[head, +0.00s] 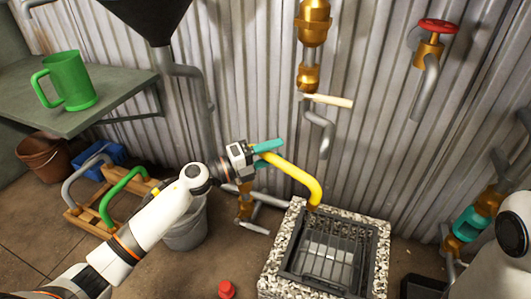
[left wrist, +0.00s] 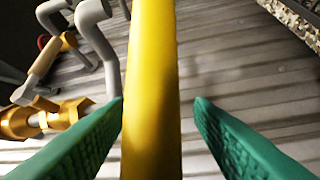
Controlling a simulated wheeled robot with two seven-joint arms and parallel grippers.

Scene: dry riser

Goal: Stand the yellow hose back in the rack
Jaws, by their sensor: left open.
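The yellow hose (head: 300,175) is a bent tube. Its lower end is at the back rim of the stone drain box in the head view; I cannot tell if it touches it. My left gripper (head: 267,147) is at the hose's upper end, with teal fingers open. In the left wrist view the hose (left wrist: 152,90) runs between the fingers (left wrist: 160,102), closer to the left one, with a gap on the right. The wooden rack (head: 90,222) stands on the floor at the left, holding a grey hose (head: 84,172) and a green hose (head: 120,192). My right gripper is not visible.
A grey bucket (head: 186,232) stands behind my left forearm, near the rack. The stone drain box (head: 270,268) with a grate is at the centre right. A red cap (head: 227,289) lies on the floor. Pipes and a red-wheel tap (head: 430,45) line the corrugated wall.

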